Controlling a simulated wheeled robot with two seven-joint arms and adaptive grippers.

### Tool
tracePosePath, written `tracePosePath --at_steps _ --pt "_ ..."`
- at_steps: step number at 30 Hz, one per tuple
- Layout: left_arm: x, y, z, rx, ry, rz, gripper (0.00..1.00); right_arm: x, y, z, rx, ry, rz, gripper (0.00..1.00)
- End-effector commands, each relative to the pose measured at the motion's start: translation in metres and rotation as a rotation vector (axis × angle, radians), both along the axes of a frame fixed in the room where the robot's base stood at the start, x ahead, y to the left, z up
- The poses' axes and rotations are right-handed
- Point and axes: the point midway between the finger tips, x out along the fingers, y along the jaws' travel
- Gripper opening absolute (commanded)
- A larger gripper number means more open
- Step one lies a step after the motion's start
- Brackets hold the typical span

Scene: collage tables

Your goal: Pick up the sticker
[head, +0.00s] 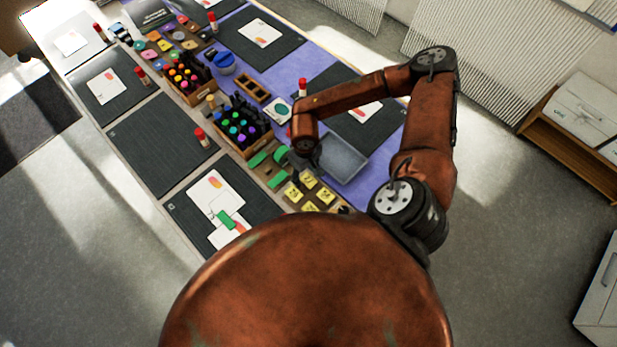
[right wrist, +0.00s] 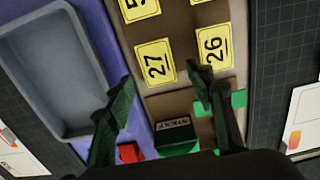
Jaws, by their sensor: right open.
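Yellow cards with black numbers, which look like stickers, lie on a brown board; in the right wrist view one reads 27 (right wrist: 155,62) and one reads 26 (right wrist: 214,46). They also show as small yellow squares (head: 308,180) in the head view. My right gripper (right wrist: 163,88) is open and empty, its two dark fingers spread above the board on either side of the 27 card. In the head view the right gripper (head: 297,160) hangs over the table by the green pieces, partly hidden by its arm. My left gripper is in neither view.
A grey tray (head: 343,160) stands close beside the board, left of it in the right wrist view. Green pieces (head: 257,159) and a box of colored bottles (head: 262,133) are nearby. Dark mats with white cards and red-capped sticks line the table.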

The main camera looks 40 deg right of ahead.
Motion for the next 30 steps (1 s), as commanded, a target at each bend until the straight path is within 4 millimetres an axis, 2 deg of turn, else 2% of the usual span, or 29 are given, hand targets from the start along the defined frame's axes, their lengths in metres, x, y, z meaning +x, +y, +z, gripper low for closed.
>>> tracePosePath --at_steps 20,30 --pt "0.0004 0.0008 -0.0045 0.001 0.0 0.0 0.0 0.0 0.0001 -0.0045 0.0 0.0 0.0 0.49" --pt "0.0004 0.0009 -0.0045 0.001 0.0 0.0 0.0 0.0 0.0 -0.0046 0.0 0.0 0.0 0.27"
